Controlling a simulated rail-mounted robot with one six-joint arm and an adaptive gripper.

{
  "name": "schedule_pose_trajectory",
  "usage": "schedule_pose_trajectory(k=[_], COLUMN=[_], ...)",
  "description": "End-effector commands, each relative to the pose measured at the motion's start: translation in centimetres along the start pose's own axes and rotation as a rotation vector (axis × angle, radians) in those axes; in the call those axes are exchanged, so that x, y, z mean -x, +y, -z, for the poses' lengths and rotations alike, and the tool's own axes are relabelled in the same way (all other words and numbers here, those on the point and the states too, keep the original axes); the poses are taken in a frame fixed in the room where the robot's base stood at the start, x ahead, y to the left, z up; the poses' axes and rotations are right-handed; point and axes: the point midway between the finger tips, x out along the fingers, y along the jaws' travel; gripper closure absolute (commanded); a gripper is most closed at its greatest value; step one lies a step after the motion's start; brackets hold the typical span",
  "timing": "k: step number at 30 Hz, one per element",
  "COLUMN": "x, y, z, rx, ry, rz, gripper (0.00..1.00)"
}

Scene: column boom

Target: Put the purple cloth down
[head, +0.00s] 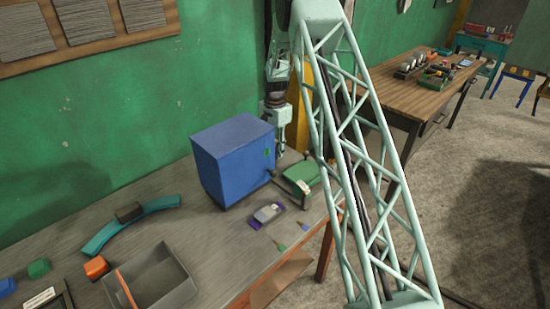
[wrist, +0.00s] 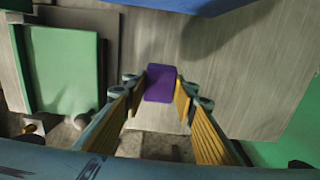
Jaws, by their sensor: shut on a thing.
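My gripper (wrist: 160,88) is shut on the purple cloth (wrist: 160,82), which shows as a small rounded purple patch between the fingertips in the wrist view. Grey tabletop lies below it; I cannot tell whether the cloth touches the surface. In the head view my gripper (head: 281,150) points down just right of and partly behind the blue box (head: 232,158). The cloth in its fingers cannot be made out there.
A green-topped object (head: 302,178) stands close to my gripper, and also shows in the wrist view (wrist: 65,70). A flat purple item with a grey block (head: 268,213) lies on the grey workbench (head: 205,235). An open grey bin (head: 160,278) stands front left.

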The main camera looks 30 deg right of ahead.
Motion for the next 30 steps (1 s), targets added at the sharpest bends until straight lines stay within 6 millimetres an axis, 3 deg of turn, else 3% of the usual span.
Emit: schedule_pose_trajectory(k=[10,21,30], x=[-0.2,-3.3,-3.7], y=[0.0,0.0,0.0], z=[0.0,0.0,0.0], rx=[0.000,0.000,0.000], ry=[0.000,-0.001,0.000], rz=[0.000,-0.001,0.000], gripper=[0.86,0.86,0.86])
